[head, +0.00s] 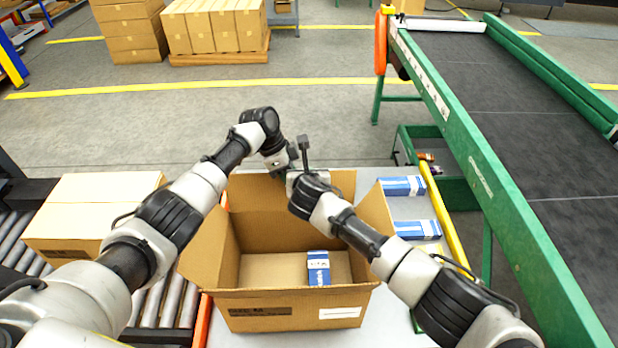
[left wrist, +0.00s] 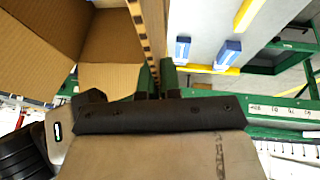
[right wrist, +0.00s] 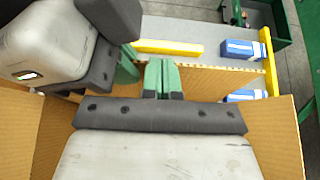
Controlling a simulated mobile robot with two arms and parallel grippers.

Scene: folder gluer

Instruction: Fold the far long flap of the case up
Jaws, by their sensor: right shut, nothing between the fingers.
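The open case (head: 290,305) stands in the middle of the head view, with a blue-and-white box (head: 318,268) inside. Its far long flap (head: 250,188) stands up at the far side, roughly in line with the far wall; its exact tilt is unclear. In the left wrist view, the flap's corrugated edge runs between the fingers of my left gripper (left wrist: 157,80), which look closed on it. My right gripper (right wrist: 163,78) is shut and empty, beside the inner face of the flap (right wrist: 225,84). In the head view my wrists partly hide the flap and both fingertips.
Blue-and-white boxes (head: 403,186) lie on the table right of the case. A yellow rail (head: 446,215) and green conveyor (head: 480,160) stand farther right. A closed carton (head: 95,205) sits on the roller conveyor at left. My two wrists are close together.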

